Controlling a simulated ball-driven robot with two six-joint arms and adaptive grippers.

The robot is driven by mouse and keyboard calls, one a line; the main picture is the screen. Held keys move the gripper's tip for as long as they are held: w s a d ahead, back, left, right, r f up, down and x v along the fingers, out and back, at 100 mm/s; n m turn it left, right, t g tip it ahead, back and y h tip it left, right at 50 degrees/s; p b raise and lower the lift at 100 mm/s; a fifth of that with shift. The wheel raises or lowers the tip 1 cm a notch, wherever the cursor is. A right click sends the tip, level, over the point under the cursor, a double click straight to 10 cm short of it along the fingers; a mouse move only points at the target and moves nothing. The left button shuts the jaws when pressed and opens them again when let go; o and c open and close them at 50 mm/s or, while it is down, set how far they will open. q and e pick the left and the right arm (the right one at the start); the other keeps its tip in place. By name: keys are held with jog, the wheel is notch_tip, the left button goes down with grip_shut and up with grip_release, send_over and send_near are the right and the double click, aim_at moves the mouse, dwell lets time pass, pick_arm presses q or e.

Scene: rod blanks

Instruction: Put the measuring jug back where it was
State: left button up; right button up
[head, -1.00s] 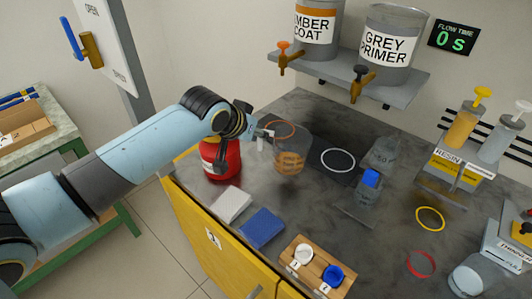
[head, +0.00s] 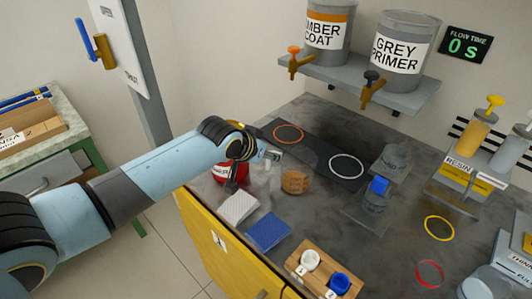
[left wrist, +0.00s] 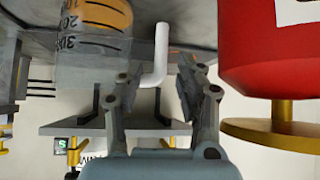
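The measuring jug (head: 295,182) is clear, with amber liquid low inside. In the head view it stands upright on the grey counter, in front of the orange ring (head: 288,134) and left of the white ring. It also shows in the left wrist view (left wrist: 92,45), with dark scale marks and a pale bent handle (left wrist: 161,55). My left gripper (head: 272,155) is at the jug's left side. In the left wrist view its fingers (left wrist: 150,85) are apart on either side of the handle, with visible gaps. My right gripper is out of view.
A red can (head: 222,173) stands close left of the jug, near my gripper; it fills the right of the wrist view. White (head: 239,207) and blue (head: 268,231) pads lie in front. A clear blue-topped container (head: 376,196) stands right. The orange and white (head: 346,166) rings are empty.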

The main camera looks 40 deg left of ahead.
pick_arm(q)
jog(key=shift+r, duration=0.1)
jog(key=a+p+v, duration=0.1)
jog(key=v, duration=1)
jog(key=shift+s+d+r, duration=0.3)
jog(key=shift+d+r, duration=0.05)
jog(key=shift+d, duration=0.15)
